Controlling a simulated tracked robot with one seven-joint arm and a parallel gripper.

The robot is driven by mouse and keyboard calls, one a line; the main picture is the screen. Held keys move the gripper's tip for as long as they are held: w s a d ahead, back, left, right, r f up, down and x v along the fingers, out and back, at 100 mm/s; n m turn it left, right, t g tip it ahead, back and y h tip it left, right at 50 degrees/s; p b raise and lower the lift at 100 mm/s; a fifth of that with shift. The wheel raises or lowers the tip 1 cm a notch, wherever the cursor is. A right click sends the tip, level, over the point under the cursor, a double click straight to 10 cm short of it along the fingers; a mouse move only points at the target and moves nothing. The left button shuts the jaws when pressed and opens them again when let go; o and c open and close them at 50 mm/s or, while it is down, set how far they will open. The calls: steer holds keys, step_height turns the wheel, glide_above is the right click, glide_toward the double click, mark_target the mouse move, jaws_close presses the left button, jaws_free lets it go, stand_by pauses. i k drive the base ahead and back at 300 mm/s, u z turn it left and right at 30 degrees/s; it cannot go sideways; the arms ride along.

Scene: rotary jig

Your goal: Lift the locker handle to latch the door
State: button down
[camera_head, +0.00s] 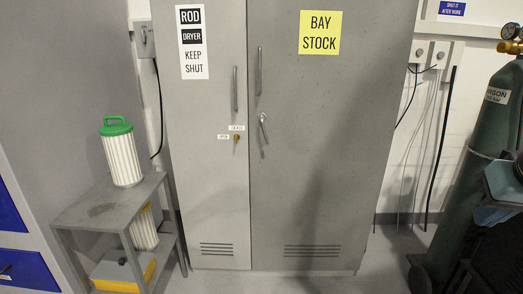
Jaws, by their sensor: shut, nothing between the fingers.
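A grey two-door locker (310,190) stands in the middle of the head view. Its narrow left door (210,180) bears a "ROD DRYER KEEP SHUT" sign; its wider right door (345,150) bears a "BAY STOCK" sign. Each has a vertical pull bar, on the left door (235,88) and on the right door (259,70). A small brass-coloured fitting (237,138) is on the left door, with two small labels beside it. A silver lever handle (263,128) is on the right door, hanging steeply downward. Both doors look closed or nearly so. My gripper is not in view.
A grey side table (100,208) stands left of the locker, with a green-topped white filter canister (122,155) on it. A dark green argon cylinder (495,110) stands at the right edge. The floor in front of the locker looks clear.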

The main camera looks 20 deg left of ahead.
mark_target(262, 118)
steer(key=k, duration=0.9)
steer(key=u, duration=0.5)
steer(key=i, duration=2.05)
steer(key=z, duration=0.45)
